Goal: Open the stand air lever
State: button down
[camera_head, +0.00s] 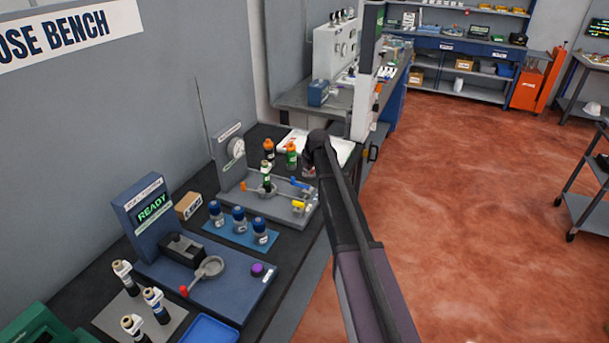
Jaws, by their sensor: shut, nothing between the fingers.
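The grey stand (285,211) sits on the dark bench, with a round gauge (237,149) on its upright back plate. A blue lever (301,184), a yellow lever (299,206) and an orange-tipped part (244,186) are on it. Their labels are too small to read, so I cannot tell which is the air lever. A dark bottle with a green band (267,181) stands upright in the middle of the stand. My gripper (309,173) is shut and empty, mostly hidden by my wrist, close above the blue lever at the stand's back right. I cannot tell whether they touch.
Orange-capped bottles (268,149) stand behind the stand. Several blue-capped jars (239,219) sit on a blue mat in front of it. A blue machine reading READY (154,207) stands nearer, with a small cardboard box (188,205) beside it. The red floor at right is open.

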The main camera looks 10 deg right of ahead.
aim_at(295, 184)
jog(key=shift+b+x, duration=4.1)
jog(key=shift+x, duration=0.55)
jog(key=shift+w+f, duration=0.15)
jog(key=shift+f, duration=0.05)
jog(key=shift+w+a+r, duration=0.1)
jog(key=shift+w+a, duration=0.25)
jog(key=shift+w, duration=0.5)
jog(key=shift+w+a+r, duration=0.15)
jog(key=shift+w+a, duration=0.15)
jog(key=shift+w, duration=0.55)
